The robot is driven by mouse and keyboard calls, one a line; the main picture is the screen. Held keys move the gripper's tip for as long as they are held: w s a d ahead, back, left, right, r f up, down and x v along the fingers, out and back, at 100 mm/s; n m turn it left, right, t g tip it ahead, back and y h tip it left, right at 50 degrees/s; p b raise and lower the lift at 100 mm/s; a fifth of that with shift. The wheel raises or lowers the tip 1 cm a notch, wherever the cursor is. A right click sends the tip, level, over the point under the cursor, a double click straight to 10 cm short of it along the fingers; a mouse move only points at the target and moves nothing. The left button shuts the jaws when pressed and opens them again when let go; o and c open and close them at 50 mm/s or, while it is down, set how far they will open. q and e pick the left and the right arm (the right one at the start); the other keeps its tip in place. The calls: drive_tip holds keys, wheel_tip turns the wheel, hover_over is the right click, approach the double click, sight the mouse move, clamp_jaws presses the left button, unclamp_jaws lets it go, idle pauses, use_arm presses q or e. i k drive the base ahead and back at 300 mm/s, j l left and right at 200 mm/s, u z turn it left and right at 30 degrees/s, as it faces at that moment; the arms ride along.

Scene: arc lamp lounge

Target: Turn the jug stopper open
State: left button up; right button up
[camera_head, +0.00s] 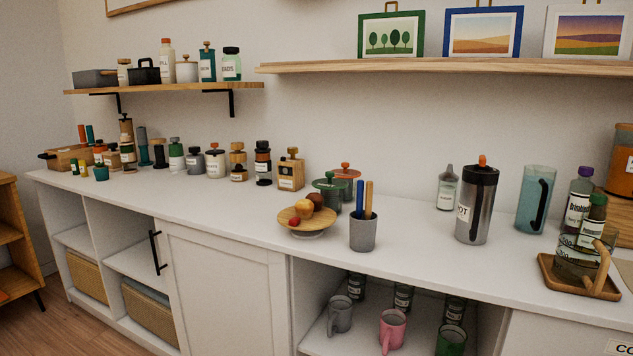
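A tall dark metallic jug (477,212) stands upright on the white counter, right of centre, with a partly visible label ending in "OT". Its black lid (481,172) carries a small orange stopper (483,161) on top. The view is too coarse to tell which way the stopper is turned. Neither my left nor my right gripper shows in the head view.
A teal pitcher (535,199) stands close right of the jug, and a grey bottle (446,188) stands behind it to the left. A grey cup (363,233) with utensils is further left. The counter (415,245) in front of the jug is clear. A wooden shelf (450,67) hangs above.

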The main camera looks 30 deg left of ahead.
sight(481, 161)
drive_tip(key=i+j, duration=0.15)
drive_tip(key=j, duration=0.2)
drive_tip(key=i+j, duration=0.15)
drive_tip(key=j, duration=0.25)
drive_tip(key=i+j, duration=0.15)
drive_tip(key=j, duration=0.2)
drive_tip(key=i+j+u, duration=0.1)
drive_tip(key=i+j, duration=0.75)
